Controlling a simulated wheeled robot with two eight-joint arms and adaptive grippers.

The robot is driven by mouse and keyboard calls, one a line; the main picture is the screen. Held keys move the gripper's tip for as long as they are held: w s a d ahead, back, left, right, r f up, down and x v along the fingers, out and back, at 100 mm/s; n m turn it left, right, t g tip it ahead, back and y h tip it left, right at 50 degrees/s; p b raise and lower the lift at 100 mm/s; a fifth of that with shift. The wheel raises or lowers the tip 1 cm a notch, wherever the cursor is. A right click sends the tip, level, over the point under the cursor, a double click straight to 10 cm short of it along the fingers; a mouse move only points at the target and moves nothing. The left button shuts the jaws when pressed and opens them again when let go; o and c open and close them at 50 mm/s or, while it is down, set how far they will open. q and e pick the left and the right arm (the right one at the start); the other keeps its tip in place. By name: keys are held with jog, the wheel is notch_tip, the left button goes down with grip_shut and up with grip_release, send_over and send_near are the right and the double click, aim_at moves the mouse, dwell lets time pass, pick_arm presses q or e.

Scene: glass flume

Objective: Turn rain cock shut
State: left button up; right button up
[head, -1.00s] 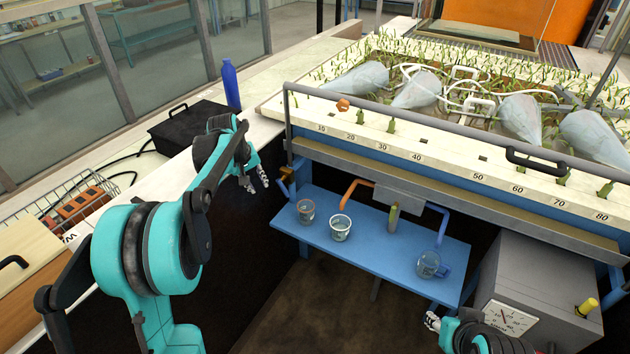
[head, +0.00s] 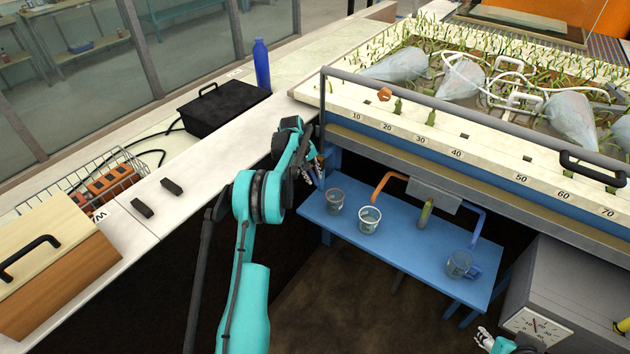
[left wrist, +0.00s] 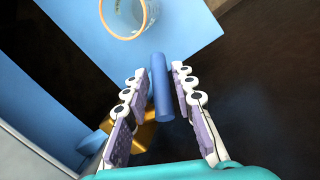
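The rain cock shows in the left wrist view as a blue lever (left wrist: 161,88) on a brass body (left wrist: 147,132). In the head view it is mostly hidden behind my left gripper (head: 311,172), at the left end of the flume's front. My left gripper (left wrist: 158,88) is open, with one finger on each side of the blue lever. Gaps show between lever and fingers, so it is not clamped. My right gripper (head: 484,338) shows only partly at the bottom edge, and its opening is unclear.
A grey box with a dial (head: 560,285) stands at right. A blue bottle (head: 262,65) stands behind.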

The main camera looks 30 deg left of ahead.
pick_arm(q)
jog(key=shift+x, duration=0.8)
grip_shut()
jog(key=shift+y, duration=0.4)
jog(key=y, duration=0.1)
jog(key=a+y, duration=0.1)
jog(key=y, duration=0.1)
jog(key=shift+f+m, duration=0.2)
jog(key=shift+m, duration=0.1)
jog(key=shift+a+t+y, duration=0.3)
jog(key=shift+a+y, duration=0.15)
jog(key=shift+y, duration=0.75)
